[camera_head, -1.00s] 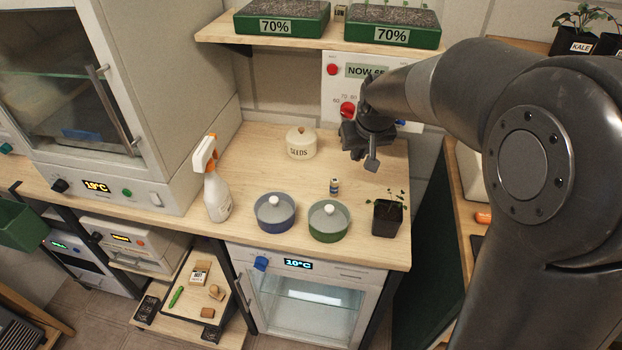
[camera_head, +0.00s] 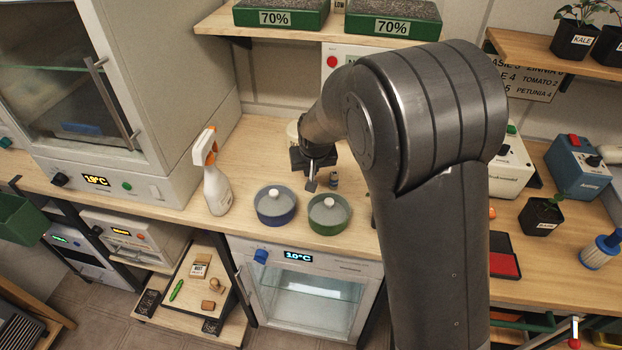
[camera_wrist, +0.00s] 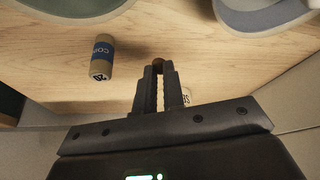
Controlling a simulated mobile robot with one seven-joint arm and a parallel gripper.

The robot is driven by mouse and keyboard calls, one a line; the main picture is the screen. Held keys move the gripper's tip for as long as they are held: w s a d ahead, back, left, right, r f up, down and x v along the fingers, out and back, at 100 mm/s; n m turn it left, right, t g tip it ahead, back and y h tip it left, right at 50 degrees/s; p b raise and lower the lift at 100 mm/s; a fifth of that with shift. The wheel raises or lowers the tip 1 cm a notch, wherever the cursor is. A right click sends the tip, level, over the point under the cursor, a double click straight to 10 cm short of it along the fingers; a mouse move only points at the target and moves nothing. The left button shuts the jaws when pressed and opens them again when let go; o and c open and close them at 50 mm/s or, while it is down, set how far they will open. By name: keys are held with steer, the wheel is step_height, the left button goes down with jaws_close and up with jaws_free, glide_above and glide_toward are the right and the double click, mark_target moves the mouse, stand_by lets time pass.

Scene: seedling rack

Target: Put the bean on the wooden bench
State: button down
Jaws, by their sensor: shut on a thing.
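A small brown bean (camera_wrist: 158,62) sits between the fingertips of my gripper (camera_wrist: 158,72) in the wrist view. In the head view my gripper (camera_head: 311,184) hangs above the pale wooden bench (camera_head: 258,152), left of my arm. The bean cannot be made out there. In the wrist view the bare bench top (camera_wrist: 225,65) lies beyond the fingertips. I cannot tell exactly how high the bean is above it.
A blue lidded pot (camera_head: 275,207) and a green lidded pot (camera_head: 329,215) stand in front. A spray bottle (camera_head: 214,180) is at left. The lidded jar (camera_head: 292,130) behind is mostly hidden.

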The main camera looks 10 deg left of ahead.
step_height(320, 180, down, 4)
steer(key=shift+r, duration=0.1)
steer(key=c, duration=1.5)
jaws_free()
steer(key=v, duration=1.2)
steer(key=s+d+r+m, duration=0.1)
steer(key=s+d+r, duration=0.35)
steer(key=d, duration=0.35)
steer(key=s+d+r+m, duration=0.1)
steer(key=s+d+r, duration=0.35)
steer(key=d, duration=0.25)
steer(key=s+d+r+m+t+h, duration=0.1)
steer(key=s+d+r+m, duration=0.1)
steer(key=s+d, duration=0.9)
steer(key=s, duration=0.4)
steer(key=shift+s+d+r+m+t+h, duration=0.15)
steer(key=shift+d+m+t+h, duration=0.15)
